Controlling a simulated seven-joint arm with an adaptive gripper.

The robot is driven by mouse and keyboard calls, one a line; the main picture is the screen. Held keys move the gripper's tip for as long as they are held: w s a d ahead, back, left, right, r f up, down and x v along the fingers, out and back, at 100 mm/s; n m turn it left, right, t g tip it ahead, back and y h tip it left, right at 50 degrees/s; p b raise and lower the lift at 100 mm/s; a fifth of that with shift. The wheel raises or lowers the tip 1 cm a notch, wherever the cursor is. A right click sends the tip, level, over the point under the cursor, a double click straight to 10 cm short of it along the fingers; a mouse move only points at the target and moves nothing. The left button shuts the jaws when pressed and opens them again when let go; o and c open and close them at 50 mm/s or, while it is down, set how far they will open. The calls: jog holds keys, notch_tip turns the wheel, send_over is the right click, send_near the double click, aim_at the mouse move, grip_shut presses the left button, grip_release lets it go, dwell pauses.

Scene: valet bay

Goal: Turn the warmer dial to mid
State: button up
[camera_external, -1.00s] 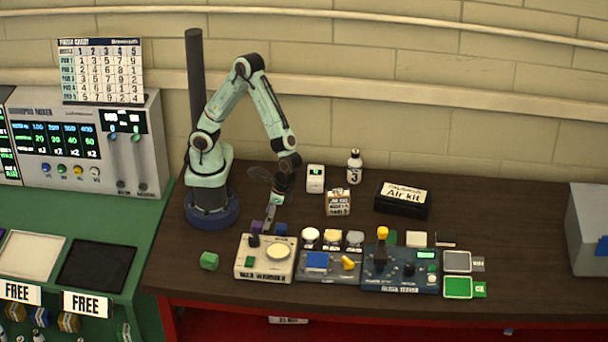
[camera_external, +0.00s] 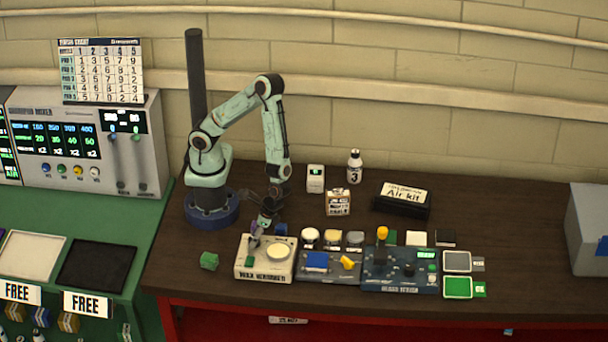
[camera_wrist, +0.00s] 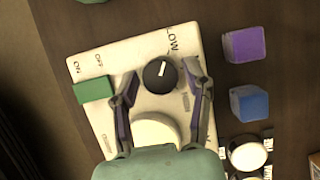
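The wax warmer (camera_external: 264,274) is a cream box near the table's front edge, with a pale round pan (camera_external: 279,252) and a green block (camera_wrist: 94,90) on its face. The lettering further around the dial is partly hidden. My gripper (camera_wrist: 162,70) is open, with one finger on each side of the dial and gaps showing. In the external view my gripper (camera_external: 254,241) is down over the warmer's left part and hides the dial.
A purple cube (camera_wrist: 244,45) and a blue cube (camera_wrist: 249,103) lie beside the warmer. A green cube (camera_external: 209,261) lies to its left. A panel with a blue pad (camera_external: 317,261) and a dark tester (camera_external: 388,275) stand close on the right.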

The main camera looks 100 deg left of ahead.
grip_shut()
jog(key=shift+m, duration=0.4)
jog(key=m+y, duration=0.1)
jog(key=m, duration=0.2)
jog(key=m+y, duration=0.1)
jog(key=m, duration=0.1)
jog(key=shift+d+m+t+y, duration=0.1)
jog(key=shift+m+t+y, duration=0.2)
jog(key=shift+m, duration=0.1)
jog(key=m+t+y, duration=0.1)
jog(key=m, duration=0.4)
jog(key=shift+t, duration=0.3)
jog(key=o, duration=0.5)
grip_release()
